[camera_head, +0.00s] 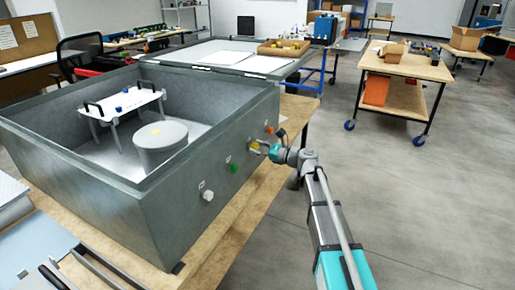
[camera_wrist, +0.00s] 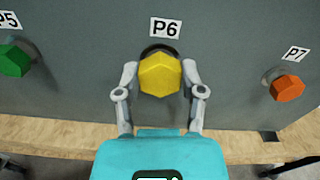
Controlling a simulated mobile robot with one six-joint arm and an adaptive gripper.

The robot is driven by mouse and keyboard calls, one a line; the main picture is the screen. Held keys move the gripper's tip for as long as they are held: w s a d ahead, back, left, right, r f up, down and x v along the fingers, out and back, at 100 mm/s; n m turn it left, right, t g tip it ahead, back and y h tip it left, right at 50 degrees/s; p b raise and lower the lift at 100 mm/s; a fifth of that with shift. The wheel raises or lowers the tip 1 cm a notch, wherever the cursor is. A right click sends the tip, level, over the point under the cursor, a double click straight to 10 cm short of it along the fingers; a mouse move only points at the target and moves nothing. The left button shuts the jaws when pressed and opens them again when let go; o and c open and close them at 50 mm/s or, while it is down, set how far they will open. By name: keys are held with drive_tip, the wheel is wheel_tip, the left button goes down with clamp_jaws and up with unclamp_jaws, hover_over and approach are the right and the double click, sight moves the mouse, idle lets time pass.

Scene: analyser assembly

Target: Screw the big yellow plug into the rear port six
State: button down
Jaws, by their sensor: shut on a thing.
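The big yellow plug (camera_wrist: 160,75) is a hexagonal-headed plug held between the two fingers of my gripper (camera_wrist: 160,80). It sits in front of the dark round port (camera_wrist: 147,50) under the P6 label (camera_wrist: 165,28), covering most of it. How far it is in the port cannot be told. In the head view my gripper (camera_head: 265,149) is at the grey metal box's side wall (camera_head: 110,215), with a bit of yellow plug (camera_head: 254,145) showing at the wall.
A green plug (camera_wrist: 15,60) is in the port at P5 on the left, and an orange plug (camera_wrist: 287,88) is at P7 on the right. A white plug (camera_head: 208,195) is nearer along the wall. The wooden table edge (camera_wrist: 60,131) runs below; open floor lies to the right.

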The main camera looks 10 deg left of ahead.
drive_tip(key=m, duration=0.7)
drive_tip(key=shift+w+f, duration=0.1)
drive_tip(key=shift+w, duration=0.05)
drive_tip(key=m, duration=0.7)
drive_tip(key=shift+w, duration=0.2)
drive_tip(key=shift+c, duration=1.6)
unclamp_jaws()
